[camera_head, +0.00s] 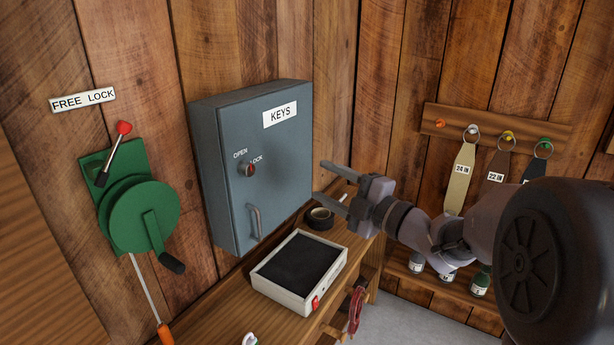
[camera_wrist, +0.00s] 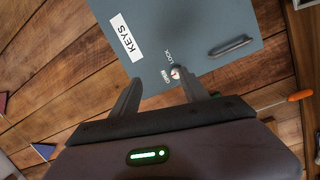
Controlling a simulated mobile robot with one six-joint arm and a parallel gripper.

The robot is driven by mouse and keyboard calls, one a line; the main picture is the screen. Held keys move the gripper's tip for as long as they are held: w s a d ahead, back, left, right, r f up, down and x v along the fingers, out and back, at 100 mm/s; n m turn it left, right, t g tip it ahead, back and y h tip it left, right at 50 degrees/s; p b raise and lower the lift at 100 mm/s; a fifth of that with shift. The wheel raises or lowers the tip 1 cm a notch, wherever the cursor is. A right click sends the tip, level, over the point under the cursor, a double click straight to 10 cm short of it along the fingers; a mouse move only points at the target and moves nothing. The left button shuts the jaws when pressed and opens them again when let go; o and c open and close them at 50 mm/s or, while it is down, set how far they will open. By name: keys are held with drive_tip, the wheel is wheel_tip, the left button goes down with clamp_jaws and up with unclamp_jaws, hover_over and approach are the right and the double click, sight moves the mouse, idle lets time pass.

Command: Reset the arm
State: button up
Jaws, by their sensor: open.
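My gripper (camera_head: 335,188) is open and empty in the head view, in front of the right side of the grey key cabinet. Its two fingers point left toward the cabinet, and nothing is between them. In the wrist view the gripper (camera_wrist: 165,95) also shows open, with the cabinet (camera_wrist: 200,30) beyond the fingers. The cabinet (camera_head: 220,150) has a KEYS label, a red-and-silver knob (camera_head: 247,170) between OPEN and LOCK marks, and a bar handle (camera_head: 254,222). Its door looks shut. My arm reaches in from the right.
A green winch (camera_head: 145,215) with a red-tipped lever is on the left wall. Tagged straps (camera_head: 461,175) hang from a peg rail (camera_head: 560,135) at right.

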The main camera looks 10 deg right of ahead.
drive_tip(key=s+d+r+m+t+h, duration=0.2)
drive_tip(key=d+r+m+h, duration=0.2)
drive_tip(key=d+m+h, duration=0.5)
drive_tip(key=s+f+m+g+h, duration=0.2)
drive_tip(key=s+f+m+h, duration=0.15)
drive_tip(key=s+m, duration=0.4)
drive_tip(key=s+a+f+m+g, duration=0.2)
drive_tip(key=s+a+f+m, duration=0.1)
drive_tip(key=s, duration=0.4)
drive_tip(key=s+a+f+m+g+y, duration=0.1)
drive_tip(key=s+a+f+m+g, duration=0.2)
drive_tip(key=s, duration=0.5)
drive_tip(key=s+a+f+m+g+y, duration=0.1)
drive_tip(key=s+a+f+m+g, duration=0.2)
drive_tip(key=s+f+m, duration=0.2)
drive_tip(key=s, duration=0.3)
drive_tip(key=shift+a+f, duration=0.15)
drive_tip(key=shift+f, duration=0.1)
drive_tip(key=shift+y, duration=0.25)
